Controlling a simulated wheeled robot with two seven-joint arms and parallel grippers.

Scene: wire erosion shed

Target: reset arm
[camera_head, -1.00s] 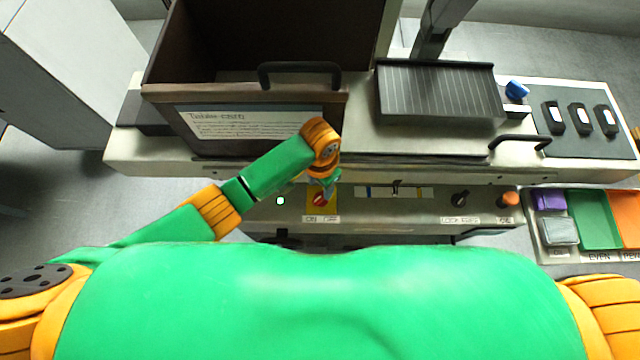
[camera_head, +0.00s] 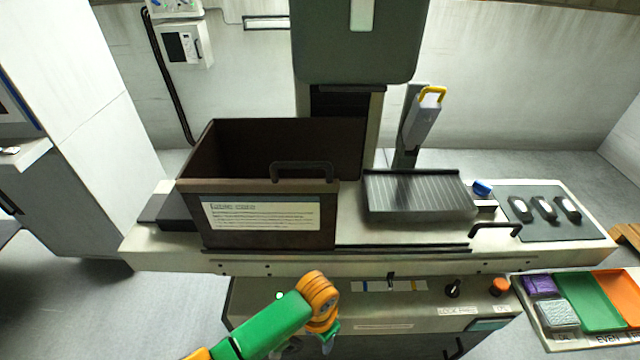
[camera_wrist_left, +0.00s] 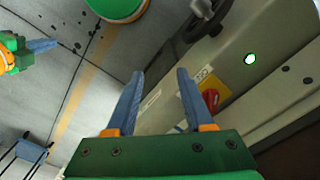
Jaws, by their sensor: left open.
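My left arm, green with orange joints, comes in at the bottom of the head view. Its gripper (camera_head: 328,340) is partly cut off in front of the machine's lower front panel. In the left wrist view, its two blue fingers (camera_wrist_left: 160,74) are apart with nothing between them.
The machine bench (camera_head: 400,260) spans the middle, with a dark open-topped bin (camera_head: 270,235) and a ribbed plate (camera_head: 415,195) on it. Colored trays (camera_head: 590,302) stand at the right. Grey floor (camera_head: 90,310) is free at the left.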

